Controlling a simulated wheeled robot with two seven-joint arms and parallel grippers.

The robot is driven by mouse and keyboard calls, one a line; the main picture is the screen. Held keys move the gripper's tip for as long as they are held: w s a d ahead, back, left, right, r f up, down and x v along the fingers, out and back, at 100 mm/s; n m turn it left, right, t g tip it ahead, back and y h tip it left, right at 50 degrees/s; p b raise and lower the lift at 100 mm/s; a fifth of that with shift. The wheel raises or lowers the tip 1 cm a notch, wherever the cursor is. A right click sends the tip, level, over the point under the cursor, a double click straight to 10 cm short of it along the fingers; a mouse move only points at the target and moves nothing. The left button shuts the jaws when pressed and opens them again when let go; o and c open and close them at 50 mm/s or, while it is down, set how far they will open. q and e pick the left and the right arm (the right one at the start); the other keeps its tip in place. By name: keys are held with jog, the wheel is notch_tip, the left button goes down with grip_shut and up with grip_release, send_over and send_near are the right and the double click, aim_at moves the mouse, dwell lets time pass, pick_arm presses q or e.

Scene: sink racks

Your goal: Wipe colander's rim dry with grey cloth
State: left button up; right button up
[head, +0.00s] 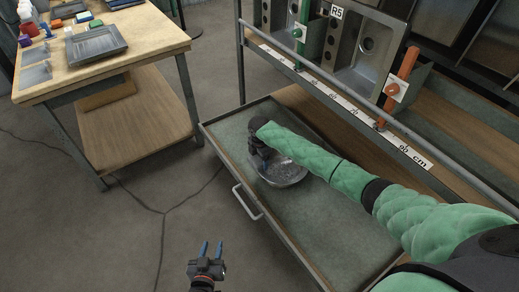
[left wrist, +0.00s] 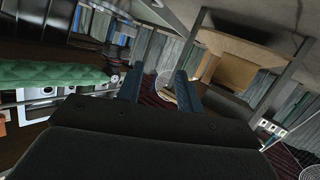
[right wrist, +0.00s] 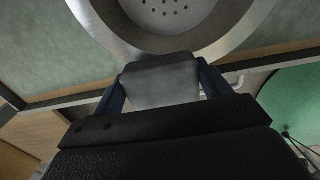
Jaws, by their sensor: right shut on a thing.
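A metal colander (head: 284,172) with small drain holes sits in the open grey-green drawer tray (head: 335,232). In the right wrist view the colander's rim (right wrist: 110,28) curves just beyond my fingertips. My right gripper (head: 262,160) is over the colander's left side and is shut on a grey cloth (right wrist: 162,82). The cloth's far edge meets or overlaps the rim in that view; I cannot tell if it touches. In the head view the cloth is hidden by the gripper. My left gripper (head: 211,248) is open and empty, low over the floor left of the drawer.
A workbench (head: 120,62) with a grey tray (head: 96,44) and small bottles stands at the upper left. A rack with sinks (head: 365,45), orange and green clamps and a centimetre scale (head: 345,105) stands behind the drawer. The drawer's handle (head: 247,202) sticks out in front. Floor between is clear.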

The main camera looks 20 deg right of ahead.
jog(key=shift+r, duration=0.25)
jog(key=shift+r+p, duration=0.15)
jog(key=shift+p, duration=0.25)
jog(key=shift+r, duration=0.15)
jog(key=shift+r+p, duration=0.35)
jog(key=shift+p, duration=0.15)
jog(key=shift+r+p, duration=0.45)
jog(key=shift+p, duration=0.05)
jog(key=shift+r+p, duration=0.65)
jog(key=shift+p, duration=0.1)
jog(key=shift+r+p, duration=1.05)
jog(key=shift+p, duration=0.05)
pick_arm(q)
jog(key=s+f+g+y, duration=0.1)
jog(key=s+f+g, duration=0.5)
jog(key=s+f, duration=0.4)
jog(key=shift+s+d+f+g, duration=0.15)
jog(key=shift+s+f+g, duration=0.15)
jog(key=shift+s, duration=0.35)
